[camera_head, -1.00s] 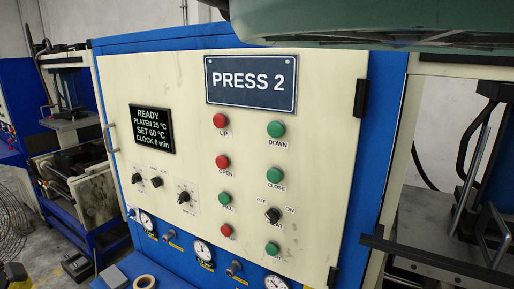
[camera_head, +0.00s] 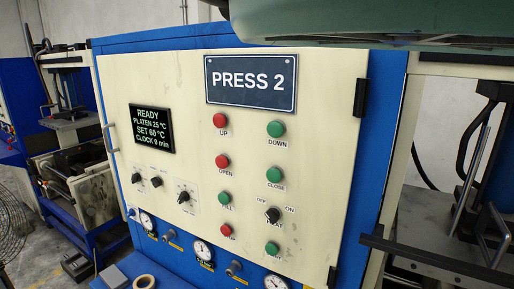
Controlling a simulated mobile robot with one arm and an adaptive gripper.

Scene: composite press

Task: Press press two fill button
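The cream control panel (camera_head: 330,170) fills the middle of the head view, with a "PRESS 2" sign (camera_head: 250,83) at its top. The green fill button (camera_head: 224,197) sits in the left button column, with the label "FILL" beneath it. The red open button (camera_head: 222,161) is above it and another red button (camera_head: 228,230) is below it. The display (camera_head: 152,129) reads READY, platen 25 °C, set 60 °C, clock 0 min. My gripper is not in view, and nothing visible touches the fill button.
Green buttons for down (camera_head: 275,129) and close (camera_head: 275,174), and a heat knob (camera_head: 272,214), are in the right column. Gauges (camera_head: 202,250) line the lower edge. A tape roll (camera_head: 144,282) lies below. A dark green shape (camera_head: 400,22) overhangs the top right.

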